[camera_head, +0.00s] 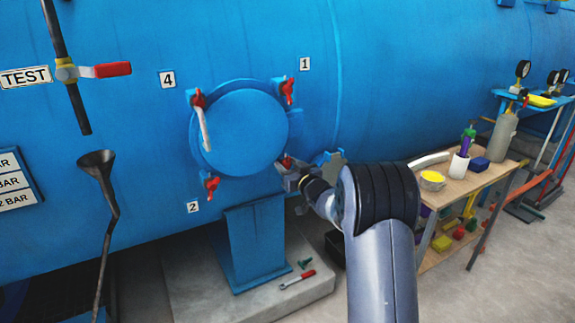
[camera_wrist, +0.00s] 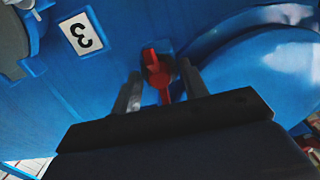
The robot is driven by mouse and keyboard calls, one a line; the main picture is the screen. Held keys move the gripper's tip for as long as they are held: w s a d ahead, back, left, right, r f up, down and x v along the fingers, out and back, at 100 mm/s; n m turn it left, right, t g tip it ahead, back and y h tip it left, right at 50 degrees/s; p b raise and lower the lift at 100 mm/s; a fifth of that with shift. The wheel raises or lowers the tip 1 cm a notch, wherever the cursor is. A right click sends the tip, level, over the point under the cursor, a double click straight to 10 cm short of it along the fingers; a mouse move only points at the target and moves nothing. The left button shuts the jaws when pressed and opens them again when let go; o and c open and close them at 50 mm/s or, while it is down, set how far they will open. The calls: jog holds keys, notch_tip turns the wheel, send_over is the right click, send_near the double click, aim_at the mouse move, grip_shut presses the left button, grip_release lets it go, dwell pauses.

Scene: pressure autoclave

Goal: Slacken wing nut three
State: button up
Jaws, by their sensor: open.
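The round blue hatch cover (camera_head: 240,132) is on the side of the big blue vessel, with red wing nuts around its rim. Wing nut three (camera_wrist: 151,62) is red and sits beside the label "3" (camera_wrist: 80,34) in the wrist view. In the head view only a bit of its red (camera_head: 286,160) shows at the hatch's lower right, by my gripper (camera_head: 290,172). In the wrist view my gripper (camera_wrist: 160,84) is open, with one finger on each side of the wing nut. Whether the fingers touch it I cannot tell. My arm hides label 3 in the head view.
Other red wing nuts are at label 1 (camera_head: 304,64), label 2 (camera_head: 193,207) and label 4 (camera_head: 167,79). A pale handle (camera_head: 205,130) hangs at the upper left nut. A wooden bench (camera_head: 476,185) with containers stands right of my arm.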

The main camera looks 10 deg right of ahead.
jog(key=shift+w+a, duration=0.15)
jog(key=shift+w, duration=0.2)
grip_shut()
dwell(0.3)
